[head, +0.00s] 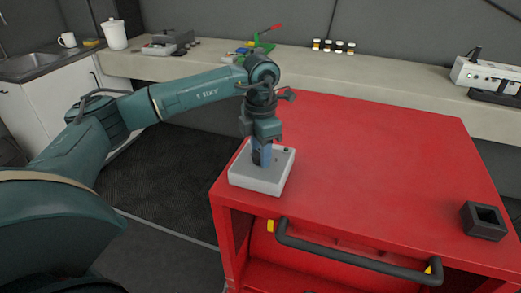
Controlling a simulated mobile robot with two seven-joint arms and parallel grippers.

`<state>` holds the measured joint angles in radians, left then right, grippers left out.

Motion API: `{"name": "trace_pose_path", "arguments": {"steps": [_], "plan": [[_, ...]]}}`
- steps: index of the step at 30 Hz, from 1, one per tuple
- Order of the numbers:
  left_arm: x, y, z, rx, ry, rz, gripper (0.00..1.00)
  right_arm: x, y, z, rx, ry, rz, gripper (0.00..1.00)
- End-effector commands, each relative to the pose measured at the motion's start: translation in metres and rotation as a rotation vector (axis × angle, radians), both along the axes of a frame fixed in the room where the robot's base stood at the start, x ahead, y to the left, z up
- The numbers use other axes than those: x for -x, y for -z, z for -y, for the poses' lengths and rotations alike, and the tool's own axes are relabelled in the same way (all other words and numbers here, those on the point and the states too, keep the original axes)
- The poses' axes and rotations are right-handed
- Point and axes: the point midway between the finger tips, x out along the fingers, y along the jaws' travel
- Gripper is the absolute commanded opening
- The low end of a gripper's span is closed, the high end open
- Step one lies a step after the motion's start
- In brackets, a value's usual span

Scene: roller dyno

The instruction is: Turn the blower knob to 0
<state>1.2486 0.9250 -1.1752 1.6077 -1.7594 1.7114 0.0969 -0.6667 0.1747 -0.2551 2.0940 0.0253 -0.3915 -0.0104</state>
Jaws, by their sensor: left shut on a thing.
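The blower control is a white box (267,184) on the front left corner of the red cart. The blower knob (257,158) is a dark shape on top of the box, mostly hidden by my gripper. My left gripper (261,156) points straight down from above and is shut on the knob. The knob's pointer and any scale marks are too small or hidden to read. My right gripper is not in view.
The red cart top (380,150) is mostly clear. A dark square block with a hole (484,222) stands at its right. A dark handle (350,258) runs along its front. A bench (380,78) behind carries small jars (333,46) and devices.

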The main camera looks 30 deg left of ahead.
Motion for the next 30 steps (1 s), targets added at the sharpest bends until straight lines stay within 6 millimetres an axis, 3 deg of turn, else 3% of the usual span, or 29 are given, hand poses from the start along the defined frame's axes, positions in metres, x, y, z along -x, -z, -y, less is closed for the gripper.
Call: {"name": "trace_pose_path", "arguments": {"steps": [4,5,12,22,26,30], "plan": [[-0.001,-0.001,0.0,0.001,-0.003,0.003,0.15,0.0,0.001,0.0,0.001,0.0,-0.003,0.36],[-0.001,-0.001,0.0,0.001,-0.003,0.003,0.4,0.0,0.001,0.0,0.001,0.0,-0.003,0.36],[0.0,-0.001,0.0,0.001,-0.001,0.002,0.59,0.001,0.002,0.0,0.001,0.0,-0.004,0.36],[-0.001,-0.006,0.0,0.001,0.0,0.004,0.59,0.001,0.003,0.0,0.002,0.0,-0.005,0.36],[-0.001,-0.025,0.0,0.002,0.0,0.006,0.59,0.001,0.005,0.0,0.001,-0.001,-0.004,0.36],[-0.001,-0.056,0.0,0.003,0.0,0.007,0.59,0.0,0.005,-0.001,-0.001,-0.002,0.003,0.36]]}}
